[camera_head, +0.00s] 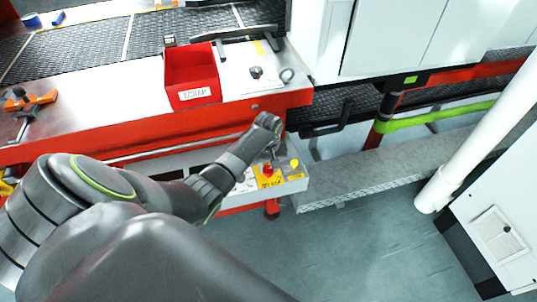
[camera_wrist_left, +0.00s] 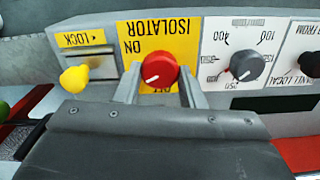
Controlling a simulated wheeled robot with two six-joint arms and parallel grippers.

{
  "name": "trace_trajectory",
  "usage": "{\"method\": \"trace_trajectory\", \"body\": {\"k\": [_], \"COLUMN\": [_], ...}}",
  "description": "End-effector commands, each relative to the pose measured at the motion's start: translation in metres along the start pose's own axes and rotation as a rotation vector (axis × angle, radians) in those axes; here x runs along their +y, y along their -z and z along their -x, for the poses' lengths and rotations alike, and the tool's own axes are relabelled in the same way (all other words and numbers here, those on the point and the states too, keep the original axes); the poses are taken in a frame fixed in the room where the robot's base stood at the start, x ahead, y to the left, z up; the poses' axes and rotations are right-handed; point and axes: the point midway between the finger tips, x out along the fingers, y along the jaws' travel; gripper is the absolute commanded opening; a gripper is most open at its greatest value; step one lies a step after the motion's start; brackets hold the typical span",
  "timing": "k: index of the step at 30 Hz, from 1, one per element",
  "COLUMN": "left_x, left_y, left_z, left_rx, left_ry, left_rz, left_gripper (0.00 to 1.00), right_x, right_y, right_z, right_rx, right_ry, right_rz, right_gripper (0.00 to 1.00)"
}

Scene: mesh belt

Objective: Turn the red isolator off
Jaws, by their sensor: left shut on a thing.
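The red isolator knob (camera_wrist_left: 158,70) sits on a yellow plate (camera_wrist_left: 190,28) lettered ISOLATOR, upside down in the left wrist view. ON is printed at the plate's left; the lettering below the knob is partly hidden. The knob's white mark points to the lower left in this view. My left gripper (camera_wrist_left: 160,85) has one finger on each side of the knob and is shut on it. In the head view the red knob (camera_head: 267,170) shows small on the control box, with my left gripper (camera_head: 273,154) at it. My right gripper is not in view.
A yellow lock knob (camera_wrist_left: 75,79) stands left of the isolator and a grey dial (camera_wrist_left: 246,65) stands right of it. In the head view, a red bin (camera_head: 192,75) sits on the bench by the mesh belt (camera_head: 80,50). A white post (camera_head: 480,115) rises at the right.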

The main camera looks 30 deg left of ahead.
Motion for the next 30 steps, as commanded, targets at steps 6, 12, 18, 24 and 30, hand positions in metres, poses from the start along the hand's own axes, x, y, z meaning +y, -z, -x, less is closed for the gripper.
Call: {"method": "trace_trajectory", "body": {"k": [6, 12, 18, 24, 30], "left_x": [0.0, -0.001, -0.001, -0.001, -0.001], "left_y": [0.0, 0.0, 0.001, 0.001, 0.001], "left_z": [0.007, 0.005, 0.005, 0.004, 0.003], "left_rx": [-0.002, -0.001, 0.001, 0.002, 0.002], "left_ry": [0.001, 0.002, 0.001, 0.001, 0.0], "left_rz": [0.207, 0.397, 0.587, 0.77, 0.928], "left_gripper": [0.13, 0.13, 0.13, 0.13, 0.13], "right_x": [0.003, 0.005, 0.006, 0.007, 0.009], "right_y": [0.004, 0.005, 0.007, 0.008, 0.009], "right_z": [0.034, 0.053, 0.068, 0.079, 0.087], "right_rx": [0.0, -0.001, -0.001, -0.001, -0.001], "right_ry": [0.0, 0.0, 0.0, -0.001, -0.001], "right_rz": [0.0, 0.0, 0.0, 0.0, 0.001], "right_gripper": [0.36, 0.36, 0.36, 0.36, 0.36]}}
